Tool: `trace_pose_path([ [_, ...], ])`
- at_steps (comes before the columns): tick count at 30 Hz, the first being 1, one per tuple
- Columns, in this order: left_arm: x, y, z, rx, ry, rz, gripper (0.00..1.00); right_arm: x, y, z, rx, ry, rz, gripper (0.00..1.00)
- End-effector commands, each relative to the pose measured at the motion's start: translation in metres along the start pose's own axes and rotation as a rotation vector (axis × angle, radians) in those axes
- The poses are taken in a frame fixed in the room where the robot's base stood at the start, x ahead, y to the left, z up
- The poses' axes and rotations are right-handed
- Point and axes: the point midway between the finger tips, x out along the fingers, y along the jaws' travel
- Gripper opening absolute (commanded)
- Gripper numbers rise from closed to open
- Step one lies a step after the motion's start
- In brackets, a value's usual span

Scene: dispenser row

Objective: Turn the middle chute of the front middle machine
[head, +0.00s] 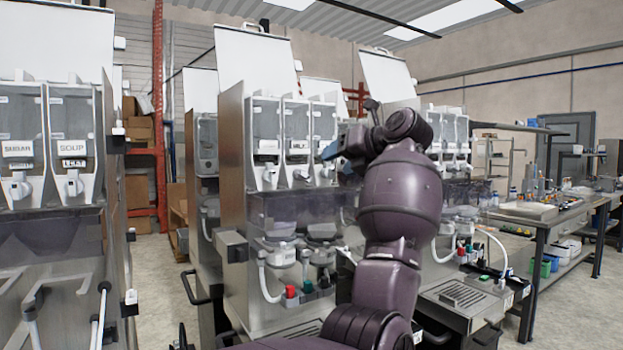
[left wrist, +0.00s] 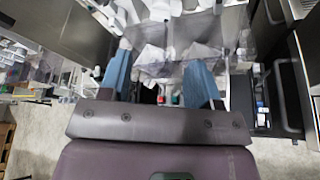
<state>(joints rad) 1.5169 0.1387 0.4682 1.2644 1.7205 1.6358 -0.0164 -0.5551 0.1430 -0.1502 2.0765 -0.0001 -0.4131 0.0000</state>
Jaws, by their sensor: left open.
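The front middle machine (head: 233,150) stands in the centre of the head view, with three clear hoppers side by side, each with a white chute below. Its middle chute (head: 301,174) is the white spout under the middle hopper, left of my gripper in the picture. My left gripper (head: 333,151) is raised in front of the right-hand hopper, and my arm covers part of the machine's right side. In the left wrist view its two blue fingers (left wrist: 160,78) are spread apart, with white chute parts beyond them. I cannot tell which chute lies between them. Nothing is held.
Another dispenser (head: 50,235) with labelled hoppers stands at the left, and one more (head: 455,130) stands right behind my arm. A workbench (head: 540,215) with small items is at the right. Red and green caps (head: 291,291) sit low on the middle machine.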

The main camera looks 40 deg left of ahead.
Motion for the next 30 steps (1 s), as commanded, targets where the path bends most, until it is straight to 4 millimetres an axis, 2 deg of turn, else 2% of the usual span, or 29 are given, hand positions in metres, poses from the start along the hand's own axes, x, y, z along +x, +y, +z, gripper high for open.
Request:
trace_pose_path([
  [5, 0.013, 0.0, 0.0, -0.002, 0.008, -0.005, 0.57, 0.0, 0.0, 0.002, -0.002, -0.002, 0.0, 0.0],
  [19, 0.088, -0.001, -0.001, -0.001, 0.007, -0.002, 0.57, 0.001, 0.002, 0.006, -0.013, -0.009, -0.003, 0.0],
  [24, 0.102, -0.001, 0.0, -0.001, 0.005, -0.003, 0.57, 0.001, 0.001, 0.006, -0.012, -0.007, -0.003, 0.0],
  [30, 0.107, 0.0, 0.0, -0.001, 0.004, -0.005, 0.57, 0.002, 0.0, 0.005, -0.006, -0.006, -0.003, 0.0],
])
